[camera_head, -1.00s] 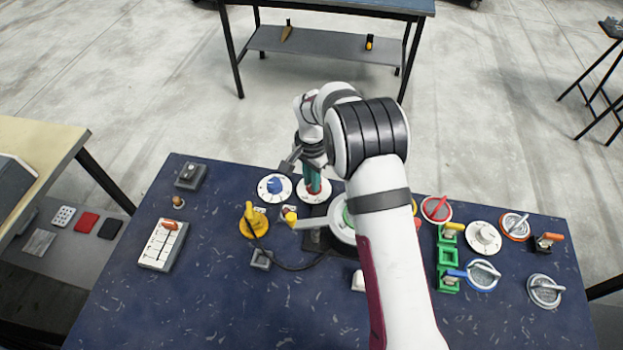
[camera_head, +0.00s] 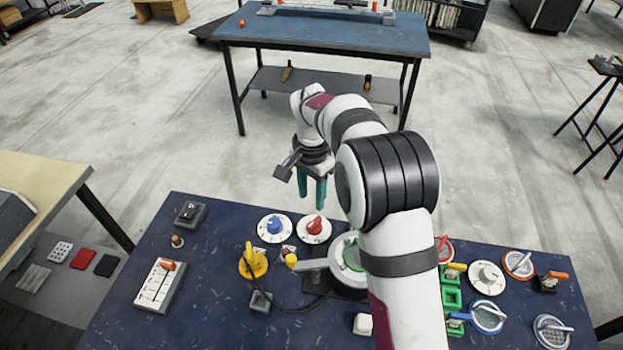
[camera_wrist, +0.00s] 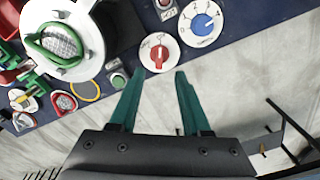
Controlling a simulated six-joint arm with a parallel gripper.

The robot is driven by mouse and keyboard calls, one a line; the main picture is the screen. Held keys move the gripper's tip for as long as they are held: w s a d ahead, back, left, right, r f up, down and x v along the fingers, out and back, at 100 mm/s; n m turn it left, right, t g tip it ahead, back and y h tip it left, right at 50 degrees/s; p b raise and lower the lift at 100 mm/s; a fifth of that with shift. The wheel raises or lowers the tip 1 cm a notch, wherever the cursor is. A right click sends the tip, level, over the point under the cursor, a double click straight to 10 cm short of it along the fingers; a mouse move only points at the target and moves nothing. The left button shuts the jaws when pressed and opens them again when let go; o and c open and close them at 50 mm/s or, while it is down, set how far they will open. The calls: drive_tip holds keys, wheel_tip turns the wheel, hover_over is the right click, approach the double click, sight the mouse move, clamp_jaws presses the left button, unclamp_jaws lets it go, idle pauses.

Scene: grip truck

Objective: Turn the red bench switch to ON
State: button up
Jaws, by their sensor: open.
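The red switch (camera_head: 314,227) is a red knob on a round white dial near the far edge of the blue bench. It also shows in the wrist view (camera_wrist: 159,54), upright in the picture, with dial marks too small to read. My gripper (camera_head: 312,204) is open and empty, raised above and beyond the red knob, clear of it. In the wrist view its two green fingers (camera_wrist: 158,76) are spread apart, with the red dial just past the tips.
A blue-knob dial (camera_head: 274,227) sits close left of the red one. Several dials and green blocks (camera_head: 452,299) crowd the right side. A white switch panel (camera_head: 160,284) lies left.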

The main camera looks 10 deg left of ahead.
wheel_tip(320, 180, up, 6)
drive_tip(key=shift+f, duration=0.1)
idle(0.4)
drive_tip(key=s+d+r+y, duration=0.1)
drive_tip(key=s+d+r, duration=0.3)
drive_tip(key=s+d, duration=0.3)
drive_tip(key=s+d+r, duration=0.3)
drive_tip(key=s+d, duration=0.3)
drive_tip(key=s, duration=0.3)
drive_tip(key=s+d+f, duration=0.1)
drive_tip(key=s+f, duration=0.1)
drive_tip(key=s, duration=0.5)
drive_tip(key=s+d+f, duration=0.2)
drive_tip(key=s, duration=0.6)
drive_tip(key=shift+s+d+n+y, duration=0.2)
drive_tip(key=shift+d+n+y, duration=0.1)
drive_tip(key=shift+y, duration=0.1)
drive_tip(key=shift+c, duration=0.3)
